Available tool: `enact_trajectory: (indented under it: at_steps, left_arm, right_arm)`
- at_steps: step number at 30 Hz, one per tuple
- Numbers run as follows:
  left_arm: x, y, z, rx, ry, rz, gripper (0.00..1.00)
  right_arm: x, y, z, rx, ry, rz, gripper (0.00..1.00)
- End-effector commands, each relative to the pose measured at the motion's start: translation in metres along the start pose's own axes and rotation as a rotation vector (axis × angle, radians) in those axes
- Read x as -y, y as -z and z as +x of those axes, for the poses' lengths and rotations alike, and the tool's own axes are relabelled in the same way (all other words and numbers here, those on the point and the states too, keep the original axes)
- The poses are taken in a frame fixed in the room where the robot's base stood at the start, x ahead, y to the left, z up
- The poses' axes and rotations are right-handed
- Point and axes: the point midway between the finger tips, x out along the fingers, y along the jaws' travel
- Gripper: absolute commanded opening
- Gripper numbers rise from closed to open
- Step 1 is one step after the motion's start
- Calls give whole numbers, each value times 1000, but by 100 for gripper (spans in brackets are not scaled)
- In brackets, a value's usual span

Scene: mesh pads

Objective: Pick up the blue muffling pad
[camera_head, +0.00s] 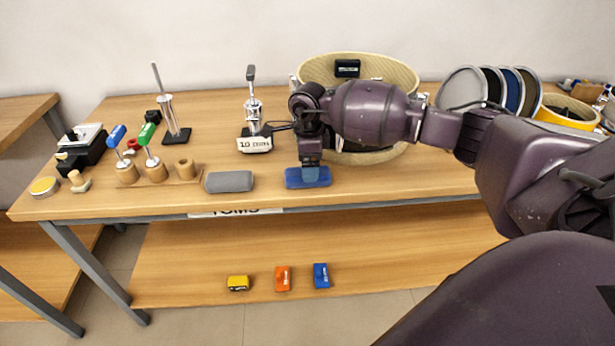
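The blue muffling pad (294,179) lies flat near the front edge of the wooden table. My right arm comes in from the right, and its gripper (310,171) points straight down at the middle of the pad. The fingertips overlap the pad in this view and hide part of its top. I cannot tell whether the fingers are closed on it or only beside it. The pad appears to rest on the table. My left gripper is not in view.
A grey pad (229,181) lies just left of the blue one. A drum shell (402,70) stands behind my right arm. Mallets in a wooden holder (185,170) and metal stands (172,117) are at the left. Round mesh pads (463,88) stand at the right.

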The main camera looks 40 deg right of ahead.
Motion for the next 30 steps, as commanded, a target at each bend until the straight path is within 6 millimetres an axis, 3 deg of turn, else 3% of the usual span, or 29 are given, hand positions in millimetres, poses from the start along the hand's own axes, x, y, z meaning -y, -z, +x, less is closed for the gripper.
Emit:
enact_trajectory:
  at_steps: [7,15,26,30]
  left_arm:
    - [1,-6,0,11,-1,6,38]
    - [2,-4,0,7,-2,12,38]
    - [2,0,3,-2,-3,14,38]
    - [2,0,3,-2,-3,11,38]
  right_arm:
    - [-5,-2,36,-1,-4,2,89]
    - [-4,-2,38,0,-1,1,89]
    - [-4,-2,38,-1,-1,1,36]
    - [-4,-2,38,0,-1,1,36]
